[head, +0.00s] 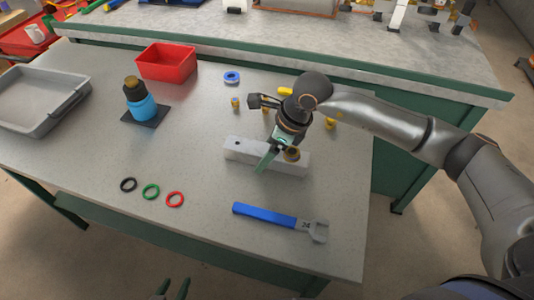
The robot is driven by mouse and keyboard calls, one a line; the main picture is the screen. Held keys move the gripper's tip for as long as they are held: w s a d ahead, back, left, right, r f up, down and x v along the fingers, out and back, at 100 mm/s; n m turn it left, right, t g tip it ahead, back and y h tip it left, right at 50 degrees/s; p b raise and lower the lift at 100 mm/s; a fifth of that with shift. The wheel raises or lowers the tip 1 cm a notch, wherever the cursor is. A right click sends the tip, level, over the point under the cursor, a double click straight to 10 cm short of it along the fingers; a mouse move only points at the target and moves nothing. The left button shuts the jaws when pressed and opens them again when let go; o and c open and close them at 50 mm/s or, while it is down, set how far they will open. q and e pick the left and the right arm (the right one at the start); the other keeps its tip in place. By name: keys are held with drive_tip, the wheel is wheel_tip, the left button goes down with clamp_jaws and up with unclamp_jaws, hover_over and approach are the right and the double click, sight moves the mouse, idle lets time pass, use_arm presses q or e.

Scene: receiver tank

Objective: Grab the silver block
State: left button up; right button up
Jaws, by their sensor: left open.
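The silver block (240,151) is a long, pale grey bar lying on the table right of the middle. A round brass-coloured fitting (292,154) shows at its right end. My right gripper (275,150) comes in from the right and is over the block, pointing down. Its green finger covers part of the block's middle; I cannot tell whether it touches the block or how far the jaws are apart. My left gripper (174,285) shows only as two separated green fingertips at the bottom edge. It is open and empty, well away from the block.
A blue-handled wrench (265,215) lies in front of the block. Black, green and red rings (151,191) lie front left. A blue-and-brass cylinder (141,103) on a dark pad, a red bin (166,64), a grey tray (38,95) and a blue ring (232,77) stand farther back.

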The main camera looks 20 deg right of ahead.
clamp_jaws()
idle(0.5)
drive_tip(key=shift+w+r, duration=0.1)
drive_tip(key=shift+r, duration=0.1)
